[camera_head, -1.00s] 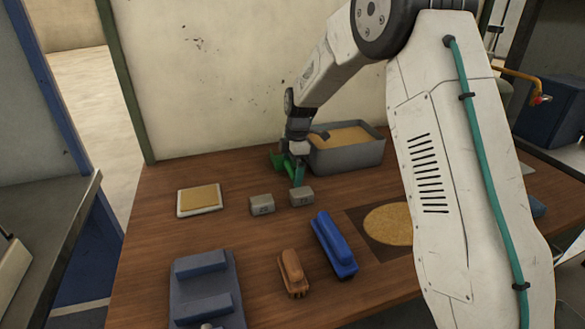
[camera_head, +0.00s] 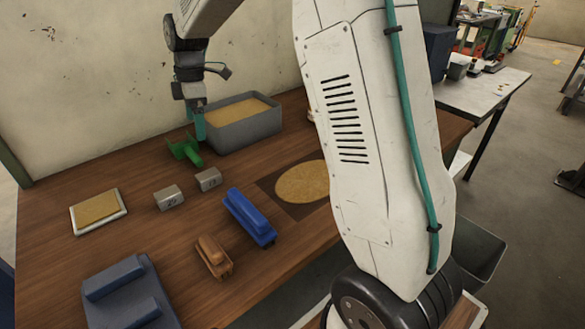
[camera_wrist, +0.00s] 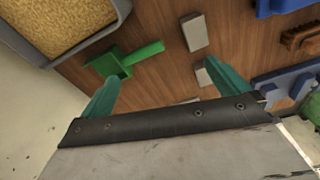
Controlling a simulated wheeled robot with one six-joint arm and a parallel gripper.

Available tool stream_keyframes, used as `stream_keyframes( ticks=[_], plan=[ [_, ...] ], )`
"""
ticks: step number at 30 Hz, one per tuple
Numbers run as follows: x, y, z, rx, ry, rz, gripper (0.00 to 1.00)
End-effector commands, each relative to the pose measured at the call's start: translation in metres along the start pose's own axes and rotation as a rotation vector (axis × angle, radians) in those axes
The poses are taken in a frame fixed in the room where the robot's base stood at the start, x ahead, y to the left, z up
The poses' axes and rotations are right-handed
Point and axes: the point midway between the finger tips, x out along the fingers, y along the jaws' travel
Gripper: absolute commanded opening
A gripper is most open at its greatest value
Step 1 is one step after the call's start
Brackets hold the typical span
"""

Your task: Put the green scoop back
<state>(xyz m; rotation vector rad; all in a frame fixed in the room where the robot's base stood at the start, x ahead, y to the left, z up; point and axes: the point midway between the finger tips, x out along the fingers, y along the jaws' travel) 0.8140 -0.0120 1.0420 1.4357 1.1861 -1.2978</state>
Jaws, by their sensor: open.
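The green scoop (camera_head: 186,149) rests on the wooden table, left of the grey bin (camera_head: 235,125) of yellow grain. In the wrist view the scoop (camera_wrist: 120,62) lies beyond my fingertips, with its handle pointing right. My gripper (camera_head: 199,125) is above and beside the scoop, near the bin's left end. In the wrist view the teal fingers of my gripper (camera_wrist: 160,82) are spread wide with nothing between them. The grain bin's rim also shows at the upper left of the wrist view (camera_wrist: 88,42).
Two grey blocks (camera_head: 168,197) (camera_head: 208,179) stand in front of the scoop. A blue brush (camera_head: 249,217), a brown brush (camera_head: 213,256), a blue holder (camera_head: 125,292), a white-edged tray (camera_head: 98,211) and a dark mat with a round grain patch (camera_head: 302,182) lie nearer. A wall stands behind.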

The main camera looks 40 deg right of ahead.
Motion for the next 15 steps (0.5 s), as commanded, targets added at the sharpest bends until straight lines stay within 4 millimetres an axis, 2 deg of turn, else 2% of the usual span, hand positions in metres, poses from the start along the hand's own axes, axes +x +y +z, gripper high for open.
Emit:
stream_keyframes(
  ticks=[1,6,10,15],
  plan=[
    [-0.021,-0.022,0.003,0.066,-0.002,0.014,1.00],
    [-0.067,-0.103,0.017,0.345,-0.014,0.039,1.00],
    [-0.088,-0.167,0.030,0.559,-0.017,0.062,1.00],
    [-0.097,-0.249,0.049,0.839,-0.015,0.096,1.00]
  ],
)
